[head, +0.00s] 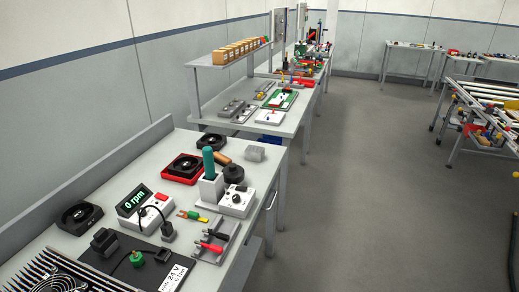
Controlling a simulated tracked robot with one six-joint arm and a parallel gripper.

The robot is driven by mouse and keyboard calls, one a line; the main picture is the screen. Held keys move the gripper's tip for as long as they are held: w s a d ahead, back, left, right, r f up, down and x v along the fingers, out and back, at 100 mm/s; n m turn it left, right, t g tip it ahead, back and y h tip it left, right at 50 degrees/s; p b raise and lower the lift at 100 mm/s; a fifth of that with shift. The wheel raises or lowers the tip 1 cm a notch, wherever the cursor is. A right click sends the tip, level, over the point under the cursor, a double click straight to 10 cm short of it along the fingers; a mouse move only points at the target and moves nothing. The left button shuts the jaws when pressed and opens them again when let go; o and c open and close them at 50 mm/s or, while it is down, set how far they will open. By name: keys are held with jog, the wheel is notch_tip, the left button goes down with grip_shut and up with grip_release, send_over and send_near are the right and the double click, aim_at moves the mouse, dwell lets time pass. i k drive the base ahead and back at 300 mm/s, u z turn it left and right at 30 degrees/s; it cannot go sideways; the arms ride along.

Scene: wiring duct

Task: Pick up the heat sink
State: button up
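My gripper is not in view.
The near bench (263,190) holds a white 0 rpm box (146,212), a red-framed fan (183,168), black fans (80,217), a green-handled tool (208,163) in a white stand, and a black finned housing (62,270). Open floor (370,200) lies to the right.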

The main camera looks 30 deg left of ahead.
aim_at(255, 154)
jog(key=i, duration=2.4)
jog(key=u, duration=2.85)
